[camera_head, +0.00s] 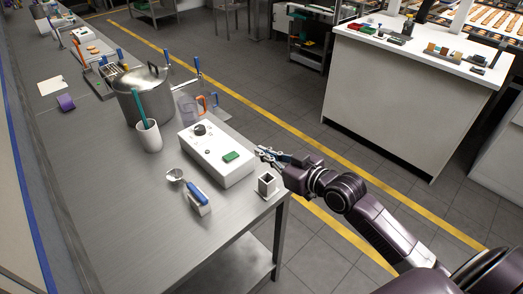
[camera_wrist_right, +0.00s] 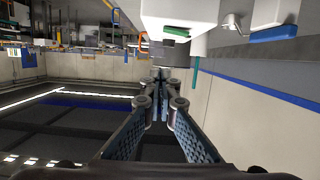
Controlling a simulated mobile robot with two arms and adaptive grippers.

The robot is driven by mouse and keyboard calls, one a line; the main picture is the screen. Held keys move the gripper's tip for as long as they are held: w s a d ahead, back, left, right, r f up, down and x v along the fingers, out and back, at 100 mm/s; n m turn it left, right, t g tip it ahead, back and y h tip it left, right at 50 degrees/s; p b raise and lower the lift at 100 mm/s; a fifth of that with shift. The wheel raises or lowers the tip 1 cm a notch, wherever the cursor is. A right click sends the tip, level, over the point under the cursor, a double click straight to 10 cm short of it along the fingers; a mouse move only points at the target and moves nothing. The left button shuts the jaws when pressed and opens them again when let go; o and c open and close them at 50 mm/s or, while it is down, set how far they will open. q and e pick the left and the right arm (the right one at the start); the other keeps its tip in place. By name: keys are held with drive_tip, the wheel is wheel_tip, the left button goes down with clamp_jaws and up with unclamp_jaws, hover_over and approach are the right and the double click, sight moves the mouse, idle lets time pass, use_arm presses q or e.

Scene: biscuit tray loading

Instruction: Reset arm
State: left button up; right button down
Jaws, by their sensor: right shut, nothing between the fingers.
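My right gripper (camera_head: 264,153) is at the right edge of the steel table (camera_head: 110,200), beside the white control box. It is shut and holds nothing. In the right wrist view its fingertips (camera_wrist_right: 161,78) are together, with the dark floor below and to the left. My right arm reaches in from the lower right. My left gripper is not in the head view. No biscuit tray is in the gripper.
A white control box (camera_head: 215,158) with a green button, a small white block (camera_head: 267,184), a blue-handled scoop (camera_head: 196,194), a white cup (camera_head: 148,137) and a steel pot (camera_head: 146,97) stand on the table. A white counter (camera_head: 385,100) stands across the aisle.

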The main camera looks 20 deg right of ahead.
drive_tip(key=s+a+f+g+h, duration=0.2)
drive_tip(key=s+a+f+g, duration=0.3)
drive_tip(key=s+f, duration=0.75)
drive_tip(key=s+d+f+m+g+h, duration=0.1)
drive_tip(key=s+f+g, duration=0.15)
drive_tip(key=s, duration=0.65)
drive_tip(key=s+f+m+g+h, duration=0.1)
drive_tip(key=s+f+g+h, duration=0.15)
drive_tip(key=s, duration=0.65)
drive_tip(key=s+f+g+b, duration=0.2)
drive_tip(key=s+f+b, duration=0.1)
drive_tip(key=f, duration=2.7)
drive_tip(key=s+d+f+g+b, duration=0.1)
drive_tip(key=s+d+f, duration=0.2)
drive_tip(key=s+f, duration=1.3)
drive_tip(key=shift+s+f, duration=0.2)
drive_tip(key=shift+s, duration=0.05)
